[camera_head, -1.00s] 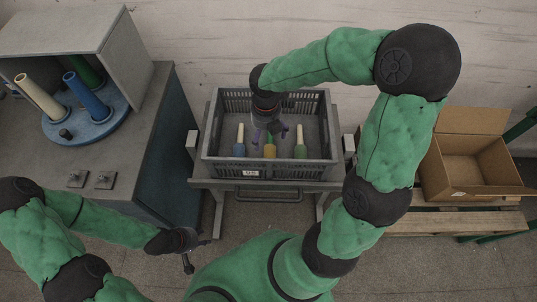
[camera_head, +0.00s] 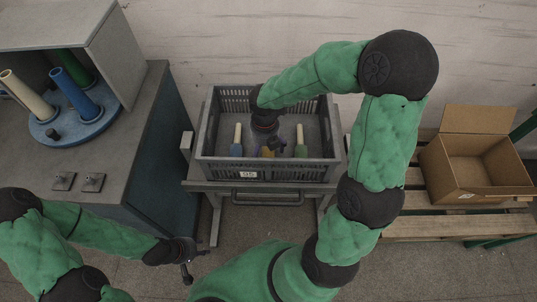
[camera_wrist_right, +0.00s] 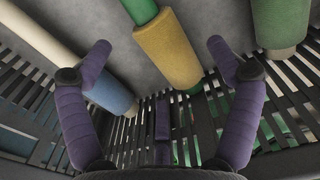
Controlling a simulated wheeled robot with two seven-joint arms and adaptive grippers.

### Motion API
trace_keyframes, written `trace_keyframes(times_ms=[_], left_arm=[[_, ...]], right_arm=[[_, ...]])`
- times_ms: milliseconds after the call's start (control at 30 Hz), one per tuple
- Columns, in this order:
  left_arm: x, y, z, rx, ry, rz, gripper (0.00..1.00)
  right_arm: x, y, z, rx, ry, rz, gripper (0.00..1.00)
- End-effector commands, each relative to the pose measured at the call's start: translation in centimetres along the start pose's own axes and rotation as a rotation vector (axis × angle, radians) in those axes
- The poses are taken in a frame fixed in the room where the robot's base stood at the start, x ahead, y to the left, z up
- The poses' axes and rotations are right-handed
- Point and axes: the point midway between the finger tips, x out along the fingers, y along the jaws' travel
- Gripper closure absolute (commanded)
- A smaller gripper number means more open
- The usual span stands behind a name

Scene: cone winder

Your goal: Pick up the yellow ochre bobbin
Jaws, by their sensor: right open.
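The yellow ochre bobbin (camera_head: 266,153) stands in the grey crate (camera_head: 222,170), mostly hidden behind my right gripper (camera_head: 275,145) in the head view. In the right wrist view the bobbin (camera_wrist_right: 168,52) is a yellow ochre winding on a green tube, lying across the picture between the two purple fingers of the right gripper (camera_wrist_right: 158,48). The fingers are open, one on each side, with visible gaps to the bobbin. My left gripper (camera_head: 187,268) is low at the left, away from the crate; its fingers are too small to read.
In the crate, a blue bobbin (camera_head: 237,150) is to the left and a green bobbin (camera_head: 300,150) to the right. The winder (camera_head: 75,130) with large cones is on the left bench. An open cardboard box (camera_head: 470,170) sits on a pallet at right.

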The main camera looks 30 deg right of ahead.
Motion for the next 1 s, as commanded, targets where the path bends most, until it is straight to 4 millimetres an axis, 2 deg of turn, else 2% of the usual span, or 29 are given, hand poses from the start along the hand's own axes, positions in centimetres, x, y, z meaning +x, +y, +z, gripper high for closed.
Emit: trace_keyframes(times_ms=[33,233,533,567,767,800,1000], left_arm=[[0.8,-0.3,0.0,0.0,0.0,0.0,0.6],[2.4,-0.9,-0.1,0.0,0.0,0.0,0.6],[2.5,-0.9,-0.1,0.0,0.0,0.0,0.6],[2.5,-0.9,-0.1,0.0,0.0,0.0,0.6],[2.5,-0.9,-0.1,0.0,0.0,0.0,0.6],[2.5,-0.9,-0.1,0.0,0.0,0.0,0.6],[2.5,-0.9,-0.1,0.0,0.0,0.0,0.6]], right_arm=[[1.1,0.0,0.0,0.0,0.002,-0.001,0.1],[3.5,-0.1,0.0,0.0,0.003,-0.001,0.1],[3.9,-0.1,0.1,0.0,0.001,0.0,0.1],[3.9,-0.1,0.1,0.0,0.001,0.0,0.12],[3.9,-0.1,0.1,0.0,0.001,0.0,0.69],[3.9,-0.1,0.1,0.0,0.001,0.0,0.73],[3.9,-0.1,0.0,0.0,0.001,-0.001,0.73]])
